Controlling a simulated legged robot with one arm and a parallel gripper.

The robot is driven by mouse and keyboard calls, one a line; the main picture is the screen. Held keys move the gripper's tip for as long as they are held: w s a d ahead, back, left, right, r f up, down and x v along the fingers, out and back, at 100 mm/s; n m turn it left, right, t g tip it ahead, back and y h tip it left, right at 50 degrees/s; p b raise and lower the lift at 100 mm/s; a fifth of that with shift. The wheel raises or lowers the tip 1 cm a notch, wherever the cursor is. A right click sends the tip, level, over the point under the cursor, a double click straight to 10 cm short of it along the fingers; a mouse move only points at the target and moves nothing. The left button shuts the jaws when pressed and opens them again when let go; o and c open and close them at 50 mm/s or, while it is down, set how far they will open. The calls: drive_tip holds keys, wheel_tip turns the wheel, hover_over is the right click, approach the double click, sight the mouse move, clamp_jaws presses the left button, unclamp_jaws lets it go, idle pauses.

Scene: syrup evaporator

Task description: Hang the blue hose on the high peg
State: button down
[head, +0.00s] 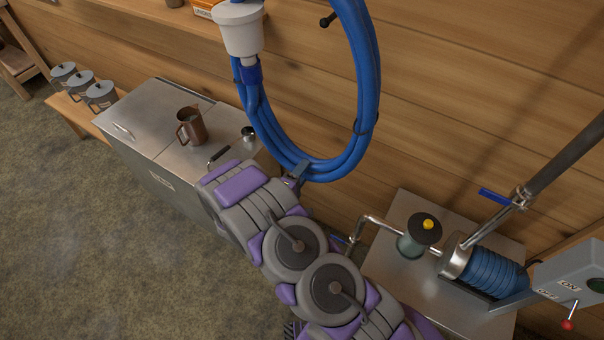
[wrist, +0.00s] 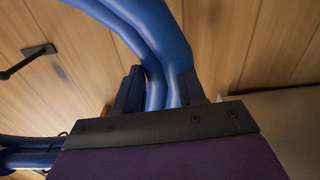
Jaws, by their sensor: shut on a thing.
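The blue hose (head: 371,97) is a coiled loop held up in front of the wooden wall, its top beyond the picture's upper edge. A white funnel-like fitting (head: 240,30) is by its left side. My gripper (head: 297,176) is shut on the bottom of the coil. In the wrist view the hose (wrist: 150,35) runs up from between the jaws (wrist: 155,95). A dark peg (head: 328,20) sticks out of the wall inside the loop, apart from the hose at the visible part. A dark peg (wrist: 30,60) also shows at left in the wrist view. I cannot tell whether it is the high one.
A steel cabinet (head: 150,115) with a copper jug (head: 190,125) stands at left, beside a bench with lidded cans (head: 82,82). A steel pump table (head: 400,270) with a blue ribbed part (head: 497,277) and slanted pipe (head: 565,160) stands at right. The floor at left is clear.

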wheel_tip(320, 180, up, 18)
drive_tip(key=p, duration=1.1)
drive_tip(key=shift+s, duration=0.2)
wheel_tip(320, 180, up, 30)
drive_tip(key=s+p, duration=0.1)
drive_tip(key=p, duration=1.2)
drive_tip(key=shift+p, duration=0.35)
drive_tip(key=r, duration=1.8)
drive_tip(key=shift+s+r, duration=0.2)
drive_tip(key=shift+s, duration=0.1)
drive_tip(key=shift+w, duration=0.15)
